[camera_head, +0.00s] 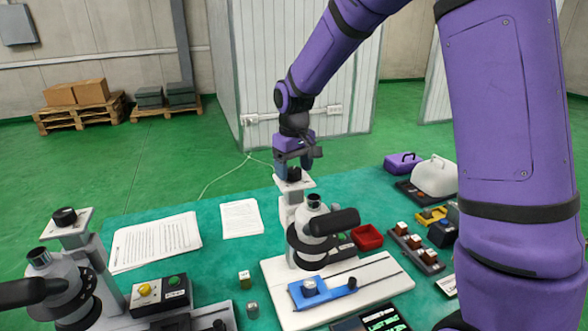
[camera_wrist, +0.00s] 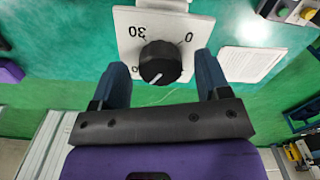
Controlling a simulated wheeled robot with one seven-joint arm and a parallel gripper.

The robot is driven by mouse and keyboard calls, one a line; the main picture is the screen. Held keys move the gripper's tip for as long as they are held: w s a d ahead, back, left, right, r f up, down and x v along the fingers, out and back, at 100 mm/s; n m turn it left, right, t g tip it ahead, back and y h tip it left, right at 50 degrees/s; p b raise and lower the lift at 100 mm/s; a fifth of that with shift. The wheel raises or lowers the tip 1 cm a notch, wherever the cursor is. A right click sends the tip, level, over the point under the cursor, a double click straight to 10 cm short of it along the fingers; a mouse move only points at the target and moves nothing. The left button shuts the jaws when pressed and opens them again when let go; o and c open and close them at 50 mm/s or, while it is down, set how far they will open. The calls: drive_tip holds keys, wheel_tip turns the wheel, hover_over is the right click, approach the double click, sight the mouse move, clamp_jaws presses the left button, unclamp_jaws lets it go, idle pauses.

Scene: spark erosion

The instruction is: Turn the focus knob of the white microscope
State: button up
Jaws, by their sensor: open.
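The white microscope (camera_head: 288,210) stands at the middle of the teal table, with a white base (camera_head: 370,278) and dark eyepiece parts. Its black focus knob (camera_wrist: 160,62) sits on a white plate (camera_wrist: 195,20) on top of the column, with the marks 30 and 0 visible. A third mark at left is partly hidden. My gripper (camera_wrist: 162,66) is open, with one blue finger on each side of the knob and gaps showing between. In the head view my gripper (camera_head: 293,170) is right above the column top and mostly hides the knob.
A grey microscope (camera_head: 75,280) with its own black knob (camera_head: 64,217) stands at left. Paper sheets (camera_head: 155,242) lie behind. A red tray (camera_head: 367,238), a rack of small blocks (camera_head: 418,254) and a white-covered case (camera_head: 434,176) stand at right. A button box (camera_head: 160,293) is in front.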

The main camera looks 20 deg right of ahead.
sight(294, 170)
wheel_tip(294, 170, up, 10)
idle(0.5)
drive_tip(key=shift+r, duration=0.1)
drive_tip(key=s+d+r+m+t, duration=0.15)
drive_tip(key=s+r, duration=0.25)
drive_tip(key=s, duration=0.4)
drive_tip(key=s+d+r+t, duration=0.1)
drive_tip(key=s+d+r, duration=0.25)
drive_tip(key=s, duration=0.45)
drive_tip(key=s+d+f+m+t, duration=0.1)
drive_tip(key=s+m+t, duration=0.1)
drive_tip(key=s, duration=1.3)
drive_tip(key=shift+d+t, duration=0.4)
drive_tip(key=shift+t, duration=0.05)
